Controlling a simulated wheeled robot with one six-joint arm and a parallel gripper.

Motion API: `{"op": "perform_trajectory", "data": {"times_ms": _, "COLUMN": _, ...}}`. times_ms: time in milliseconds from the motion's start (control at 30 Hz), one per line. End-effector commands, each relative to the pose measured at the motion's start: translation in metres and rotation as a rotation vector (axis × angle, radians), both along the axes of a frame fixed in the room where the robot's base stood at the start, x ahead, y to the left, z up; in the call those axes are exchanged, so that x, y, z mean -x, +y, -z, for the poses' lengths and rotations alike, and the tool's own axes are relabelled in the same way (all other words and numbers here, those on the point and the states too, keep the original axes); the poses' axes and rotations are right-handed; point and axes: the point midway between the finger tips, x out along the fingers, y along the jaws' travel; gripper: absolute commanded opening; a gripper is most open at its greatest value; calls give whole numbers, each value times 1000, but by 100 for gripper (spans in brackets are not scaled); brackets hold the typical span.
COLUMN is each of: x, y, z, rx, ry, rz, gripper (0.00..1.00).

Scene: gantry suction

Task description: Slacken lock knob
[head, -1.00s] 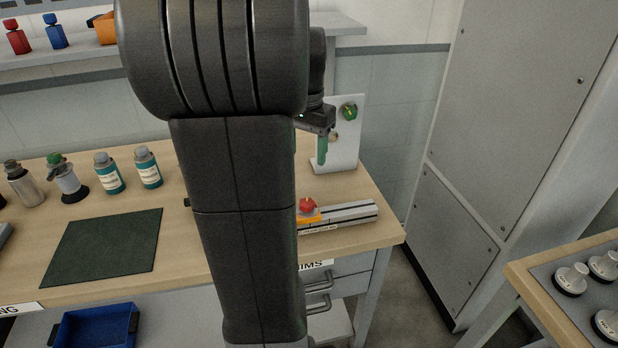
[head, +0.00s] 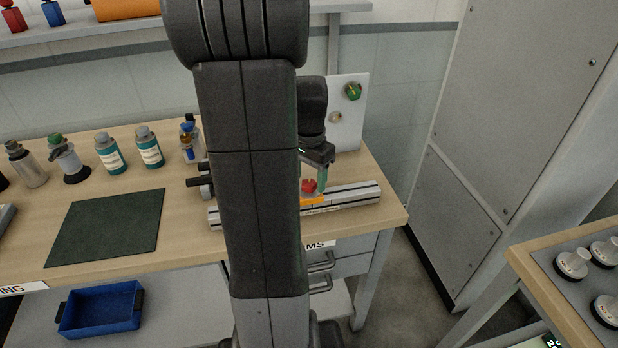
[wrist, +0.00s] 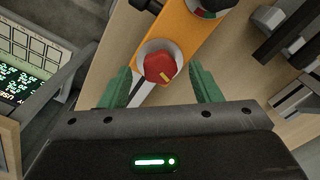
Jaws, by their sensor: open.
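The lock knob (wrist: 159,67) is red with a yellow mark and sits on an orange carriage (wrist: 190,38) in the wrist view. In the head view the red knob (head: 309,186) is on the grey rail (head: 350,197) near the bench's front right. My gripper (wrist: 163,85) is open, with its green fingers on either side of the knob in the wrist view and a gap at each side. In the head view my gripper (head: 314,180) hangs down at the knob. Whether the fingertips are down at knob height is hard to tell. My arm hides the middle of the rail.
A white upright panel (head: 350,120) with a green knob stands behind the rail. Several bottles (head: 150,150) and a dark green mat (head: 105,228) are on the left of the bench. A second bench with white knobs (head: 573,264) is at the right.

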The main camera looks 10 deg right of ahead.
Motion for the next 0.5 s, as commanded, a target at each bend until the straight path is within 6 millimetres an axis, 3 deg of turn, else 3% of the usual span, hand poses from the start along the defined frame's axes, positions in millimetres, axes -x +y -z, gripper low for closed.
{"op": "perform_trajectory", "data": {"times_ms": 367, "x": 0, "y": 0, "z": 8, "rx": 0, "ry": 0, "rz": 0, "gripper": 57}}
{"op": "perform_trajectory", "data": {"times_ms": 400, "x": 0, "y": 0, "z": 8, "rx": 0, "ry": 0, "rz": 0, "gripper": 56}}
{"op": "perform_trajectory", "data": {"times_ms": 500, "x": 0, "y": 0, "z": 8, "rx": 0, "ry": 0, "rz": 0, "gripper": 36}}
